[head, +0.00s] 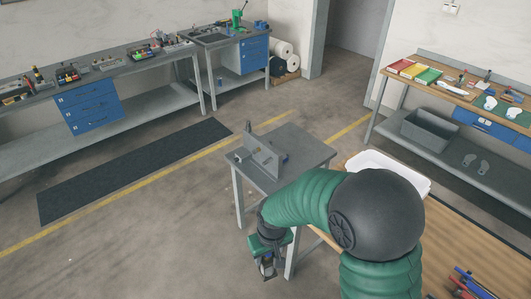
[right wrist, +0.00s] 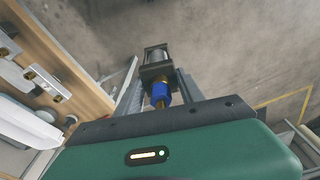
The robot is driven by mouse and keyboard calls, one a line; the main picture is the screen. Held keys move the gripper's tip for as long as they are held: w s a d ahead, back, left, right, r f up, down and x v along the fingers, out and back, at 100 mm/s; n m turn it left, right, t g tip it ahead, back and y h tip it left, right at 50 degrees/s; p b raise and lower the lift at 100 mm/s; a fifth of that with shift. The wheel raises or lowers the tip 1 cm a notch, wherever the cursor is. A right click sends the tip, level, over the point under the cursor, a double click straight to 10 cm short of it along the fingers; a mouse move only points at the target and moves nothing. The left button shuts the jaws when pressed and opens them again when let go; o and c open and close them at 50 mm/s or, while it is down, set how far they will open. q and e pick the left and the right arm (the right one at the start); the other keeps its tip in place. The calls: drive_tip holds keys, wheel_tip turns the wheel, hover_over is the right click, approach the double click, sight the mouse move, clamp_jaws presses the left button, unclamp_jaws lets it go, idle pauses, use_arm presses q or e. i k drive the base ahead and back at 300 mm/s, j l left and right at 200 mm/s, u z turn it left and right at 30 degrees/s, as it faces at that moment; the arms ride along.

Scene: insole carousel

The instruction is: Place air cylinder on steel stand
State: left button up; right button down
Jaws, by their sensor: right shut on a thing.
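The air cylinder (right wrist: 156,68) has a dark body, a blue collar and a brass tip in the right wrist view. My right gripper (right wrist: 158,84) is shut on it, with a finger on each side. In the head view my right gripper (head: 268,268) hangs low beside the steel stand (head: 305,146), in front of and below its top. The cylinder is small and partly hidden there. The stand is a grey table with an upright metal plate fixture (head: 262,155) on top. My left gripper is not in view.
A wooden table (head: 470,240) with a white tray (head: 405,172) stands right of the stand. A dark mat (head: 135,170) lies on the floor to the left. Long workbenches (head: 120,70) line the back wall. The stand's top has bare room around the fixture.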

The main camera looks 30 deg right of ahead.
sight(298, 144)
drive_tip(key=i+l, duration=0.15)
drive_tip(key=i, duration=0.2)
drive_tip(key=i+l, duration=0.15)
drive_tip(key=i, duration=0.15)
drive_tip(key=i+u, duration=0.45)
drive_tip(key=i, duration=0.75)
drive_tip(key=i+j+z, duration=0.1)
drive_tip(key=i+z, duration=0.25)
drive_tip(key=i+j+z, duration=0.35)
drive_tip(key=i, duration=0.15)
drive_tip(key=i+z, duration=0.2)
drive_tip(key=z, duration=0.2)
drive_tip(key=i+l+z, duration=0.1)
drive_tip(key=z, duration=0.35)
drive_tip(key=i+j+z, duration=0.1)
drive_tip(key=i+z, duration=0.15)
drive_tip(key=z, duration=0.15)
drive_tip(key=i+l+u, duration=0.1)
drive_tip(key=i+l, duration=0.15)
drive_tip(key=i+l+u, duration=0.2)
